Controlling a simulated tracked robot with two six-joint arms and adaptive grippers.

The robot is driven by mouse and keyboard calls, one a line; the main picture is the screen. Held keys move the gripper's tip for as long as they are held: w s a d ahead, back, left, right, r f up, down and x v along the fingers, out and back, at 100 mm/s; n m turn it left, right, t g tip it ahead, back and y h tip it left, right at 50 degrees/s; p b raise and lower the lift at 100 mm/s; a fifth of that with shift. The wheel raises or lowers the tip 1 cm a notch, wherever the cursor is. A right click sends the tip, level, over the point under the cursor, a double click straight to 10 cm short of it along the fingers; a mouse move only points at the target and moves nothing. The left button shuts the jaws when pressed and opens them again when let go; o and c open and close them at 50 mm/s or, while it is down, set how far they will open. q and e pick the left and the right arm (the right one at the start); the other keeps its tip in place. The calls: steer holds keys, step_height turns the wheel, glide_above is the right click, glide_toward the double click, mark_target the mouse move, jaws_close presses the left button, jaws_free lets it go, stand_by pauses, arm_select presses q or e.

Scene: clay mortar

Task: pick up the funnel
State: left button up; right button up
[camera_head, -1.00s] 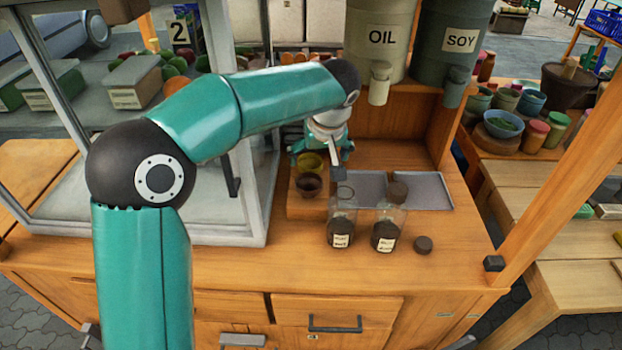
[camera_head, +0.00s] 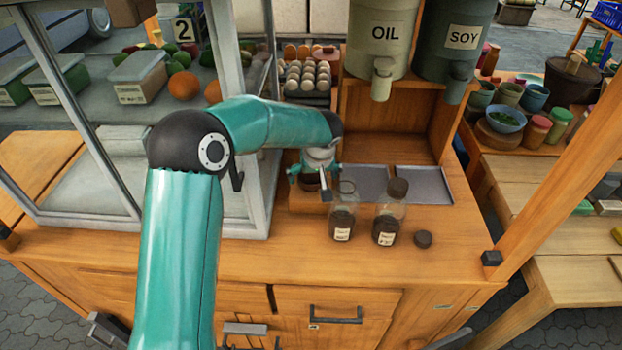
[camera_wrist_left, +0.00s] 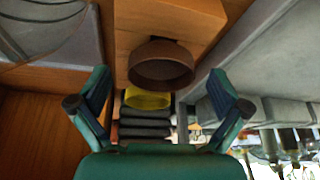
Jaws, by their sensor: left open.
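I cannot tell for sure which thing is the funnel. In the left wrist view a brown, round, hollow piece (camera_wrist_left: 162,66) lies ahead of the fingers, roughly midway between them. My left gripper (camera_wrist_left: 158,92) is open, with a finger on either side and nothing visibly gripped. In the head view the left gripper (camera_head: 316,178) is over the wooden counter, left of two glass jars, and hides most of these round pieces. My right gripper is not in view.
An open glass jar (camera_head: 342,216) and a capped jar (camera_head: 388,218) stand close to the gripper's right, with a loose dark cap (camera_head: 423,239). Metal trays (camera_head: 424,186) lie behind. A framed glass case (camera_head: 255,205) stands left. OIL (camera_head: 376,50) and SOY (camera_head: 452,55) containers are above.

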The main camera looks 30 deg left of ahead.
arm_select(q)
steer(key=x, duration=0.3)
steer(key=shift+a+f+p, duration=0.1)
steer(key=shift+p, duration=0.2)
steer(key=shift+c, duration=0.2)
steer(key=c, duration=1)
step_height(320, 180, up, 23)
steer(key=p, duration=0.4)
stand_by(0.5)
